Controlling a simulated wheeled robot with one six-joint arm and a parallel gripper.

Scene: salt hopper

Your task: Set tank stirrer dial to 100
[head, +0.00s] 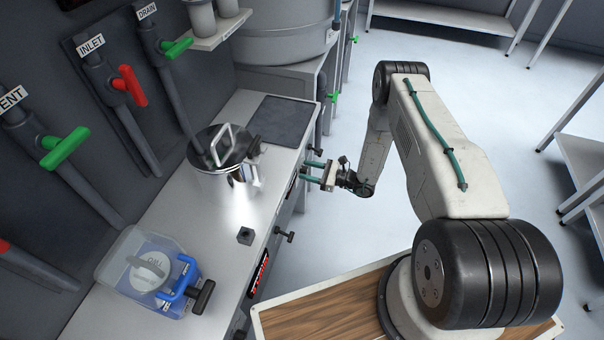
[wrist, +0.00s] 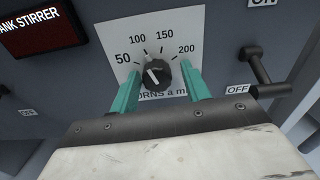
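The tank stirrer dial (wrist: 157,74) is a black round knob with a white pointer mark, on a white scale plate (wrist: 178,24) reading 50, 100, 150 and 200. The pointer leans up and left, roughly towards the 100 side; its exact reading is hard to tell. My gripper (wrist: 161,76) is open, with one teal finger on each side of the dial. A gap seems to show between fingers and knob; contact is unclear. In the head view my gripper (head: 312,171) is at the counter's front face, and the dial is hidden there.
A dark red "TANK STIRRER" display (wrist: 42,28) is left of the plate. A lever switch (wrist: 262,75) with ON and OFF labels is close on the right.

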